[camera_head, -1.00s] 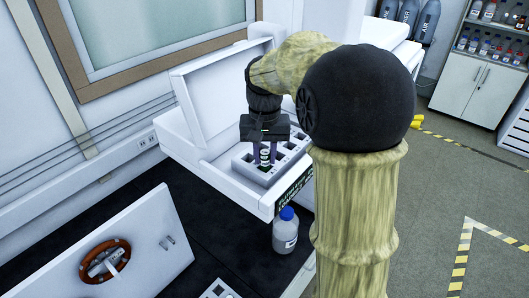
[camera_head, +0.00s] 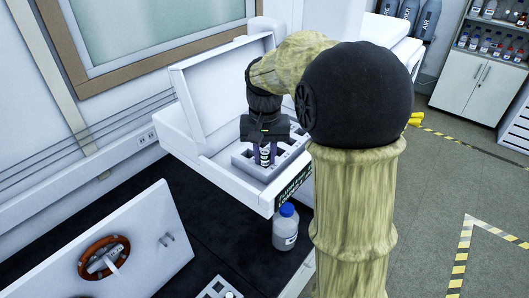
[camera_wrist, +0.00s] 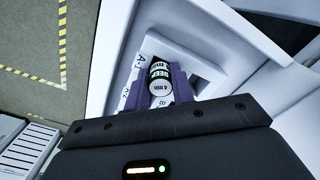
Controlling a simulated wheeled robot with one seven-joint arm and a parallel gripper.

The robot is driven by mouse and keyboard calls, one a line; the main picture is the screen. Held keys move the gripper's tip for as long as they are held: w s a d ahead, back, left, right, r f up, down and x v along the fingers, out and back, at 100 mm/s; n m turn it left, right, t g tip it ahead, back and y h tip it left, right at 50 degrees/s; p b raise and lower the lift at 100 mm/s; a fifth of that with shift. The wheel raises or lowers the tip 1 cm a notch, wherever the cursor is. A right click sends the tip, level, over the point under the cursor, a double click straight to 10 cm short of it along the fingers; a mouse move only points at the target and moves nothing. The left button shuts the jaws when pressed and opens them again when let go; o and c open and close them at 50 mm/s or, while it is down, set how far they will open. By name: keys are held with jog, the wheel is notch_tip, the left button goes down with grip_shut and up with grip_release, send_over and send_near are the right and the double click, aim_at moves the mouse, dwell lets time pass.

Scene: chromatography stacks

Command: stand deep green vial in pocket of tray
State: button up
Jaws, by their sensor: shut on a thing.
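My gripper (camera_head: 264,152) points down over the tray (camera_head: 291,146) and is shut on the deep green vial (camera_head: 265,156). The vial has a white label band and stands roughly upright between the purple fingers. In the wrist view, my gripper (camera_wrist: 159,88) has one finger on each side of the vial (camera_wrist: 160,75), whose white end reads "4 min". The pale tray has square pockets and shows beside the vial with an "A-1" label (camera_wrist: 125,97). I cannot tell whether the vial's lower end is inside a pocket; the fingers and vial hide that spot.
The tray sits in a white open-lidded unit (camera_head: 228,185) with a raised lid (camera_head: 208,95) behind my gripper. A blue-capped bottle (camera_head: 286,228) stands on the dark bench in front. A white panel with a red ring handle (camera_head: 104,257) is at lower left.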

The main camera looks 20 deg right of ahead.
jog(key=o, duration=1.5)
jog(key=shift+c, duration=0.2)
jog(key=shift+r+p, duration=3.3)
jog(key=shift+r, duration=0.25)
